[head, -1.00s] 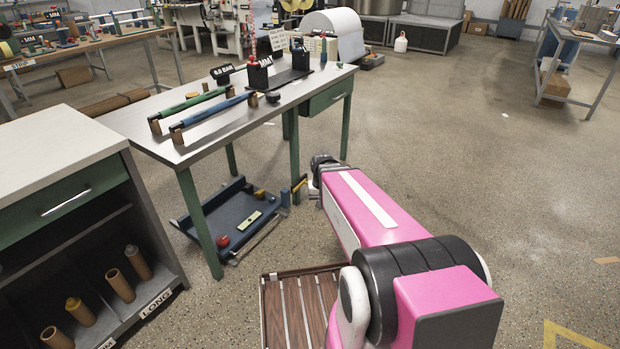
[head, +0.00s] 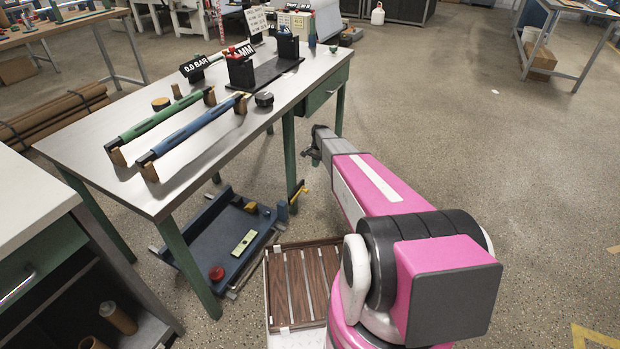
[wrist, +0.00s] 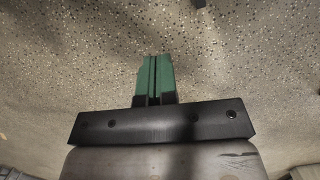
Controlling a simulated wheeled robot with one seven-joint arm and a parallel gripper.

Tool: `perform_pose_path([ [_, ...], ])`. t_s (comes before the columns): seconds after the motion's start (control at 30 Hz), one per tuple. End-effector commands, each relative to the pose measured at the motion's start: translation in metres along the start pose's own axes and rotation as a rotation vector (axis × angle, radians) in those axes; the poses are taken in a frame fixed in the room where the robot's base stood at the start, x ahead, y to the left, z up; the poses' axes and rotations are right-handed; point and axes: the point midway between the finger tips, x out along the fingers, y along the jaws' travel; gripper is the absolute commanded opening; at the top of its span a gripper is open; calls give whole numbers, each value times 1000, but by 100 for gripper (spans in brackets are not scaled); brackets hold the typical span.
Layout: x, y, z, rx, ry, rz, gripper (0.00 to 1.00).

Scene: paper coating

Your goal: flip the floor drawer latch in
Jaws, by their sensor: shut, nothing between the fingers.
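The floor drawer is a blue tray (head: 205,243) low under the steel worktable. At its right far corner stand a small blue block (head: 283,210) and a yellow lever (head: 299,191), which looks like the latch; its exact position is too small to tell. My gripper (head: 312,153) is above and slightly right of the lever in the head view, apart from it. The wrist view shows its green fingers (wrist: 153,72) closed together, with only speckled floor beyond and no latch in sight.
A green table leg (head: 290,155) stands just left of my gripper. The worktable (head: 180,190) overhangs the tray and carries rollers and small fixtures. A red knob (head: 216,273) and a pale green level-like piece (head: 243,242) lie in the tray. Open floor lies to the right.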

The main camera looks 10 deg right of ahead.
Motion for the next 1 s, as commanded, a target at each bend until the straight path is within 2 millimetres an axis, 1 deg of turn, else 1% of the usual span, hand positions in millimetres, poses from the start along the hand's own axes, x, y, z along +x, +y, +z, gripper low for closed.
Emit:
perform_pose_path([
  [0.03,3,-4,-6,9,-3,0,0],
  [0.1,5,-5,-8,16,-5,0,0],
  [0.43,5,-4,-8,18,-5,0,0],
  [0.57,11,-4,-8,18,-6,0,0],
  [0.67,22,-5,-8,17,-6,1,0],
  [0.77,39,-5,-8,17,-6,0,0],
  [1.0,84,-5,-8,17,-6,1,0],
])
